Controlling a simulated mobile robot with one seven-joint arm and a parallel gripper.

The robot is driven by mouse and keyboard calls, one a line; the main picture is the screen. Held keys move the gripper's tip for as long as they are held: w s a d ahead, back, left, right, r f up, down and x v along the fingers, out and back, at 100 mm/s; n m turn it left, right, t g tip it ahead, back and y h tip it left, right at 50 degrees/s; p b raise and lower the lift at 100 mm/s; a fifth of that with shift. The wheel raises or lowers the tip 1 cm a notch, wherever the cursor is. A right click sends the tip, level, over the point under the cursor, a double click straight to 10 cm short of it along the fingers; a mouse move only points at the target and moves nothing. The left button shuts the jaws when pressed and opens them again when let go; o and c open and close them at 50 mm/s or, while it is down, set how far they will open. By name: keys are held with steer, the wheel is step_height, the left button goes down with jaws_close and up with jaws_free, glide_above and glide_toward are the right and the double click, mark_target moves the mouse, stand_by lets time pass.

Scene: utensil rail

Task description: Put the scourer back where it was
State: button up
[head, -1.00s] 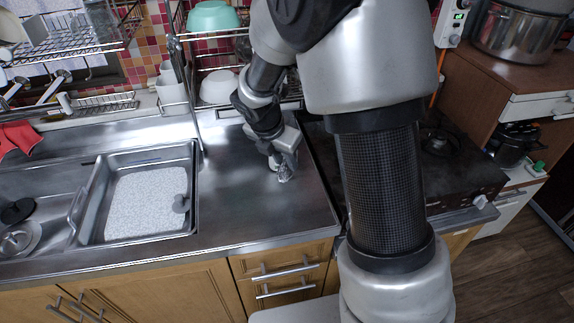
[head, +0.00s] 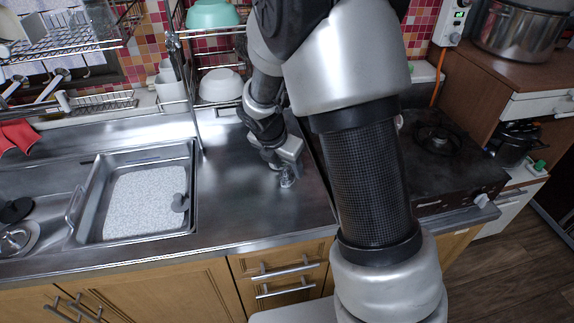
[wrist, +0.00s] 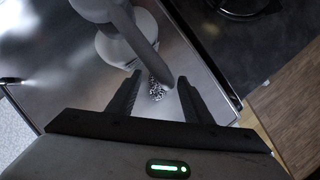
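The scourer (wrist: 156,89) is a small, shiny, speckled metal clump. In the wrist view it lies on the steel counter between my gripper's two dark fingers, with a gap on each side. My gripper (wrist: 160,78) is open. In the head view my gripper (head: 287,178) points down low over the counter, right of the sink. The scourer is hard to separate from the fingers there. A smooth grey-white rounded shape (wrist: 125,40) stands just beyond the scourer in the wrist view. I cannot tell what it is.
The steel counter (head: 235,205) is clear between the sink (head: 194,185) and the stove (head: 455,180). A wire rack with a white bowl (head: 221,86) and a teal bowl (head: 212,15) stands behind. My own arm hides part of the stove.

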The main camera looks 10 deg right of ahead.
steer(key=shift+r, duration=0.25)
steer(key=p+v, duration=0.2)
steer(key=v, duration=0.9)
steer(key=s+d+r+m+t+y, duration=0.1)
steer(key=s+r+m, duration=0.5)
steer(key=s+m, duration=0.5)
steer(key=s+d+r+m+t+y, duration=0.1)
steer(key=s+d+r+m+y, duration=0.1)
steer(key=s+r+m, duration=0.5)
steer(key=s+m, duration=0.4)
steer(key=m, duration=0.5)
steer(key=shift+d+r, duration=0.25)
steer(key=shift+r, duration=0.05)
